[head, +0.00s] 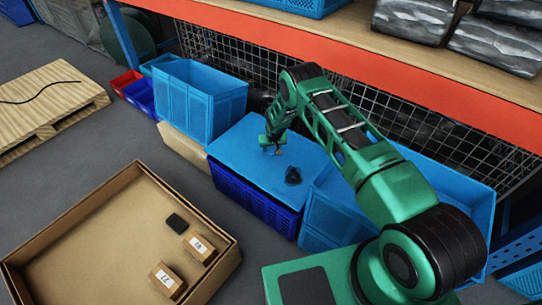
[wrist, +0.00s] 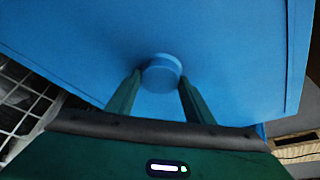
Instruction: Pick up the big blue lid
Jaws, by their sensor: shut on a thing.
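The big blue lid (head: 235,150) is a flat blue panel over a dark blue crate (head: 255,199) in the head view. My gripper (head: 273,146) points down at its top. In the wrist view the lid (wrist: 225,40) fills most of the picture, and its round blue knob (wrist: 162,72) sits between my two fingers (wrist: 160,80). My gripper is shut on this knob. A small black object (head: 293,175) shows over the lid's right part in the head view. I cannot tell whether there is a gap between lid and crate.
A taller blue crate (head: 200,97) stands to the left, and another blue crate (head: 335,212) is at the right. An orange-edged shelf (head: 400,70) with wire mesh runs behind. A large cardboard box (head: 90,225) holding small boxes is in front left, with grey floor between.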

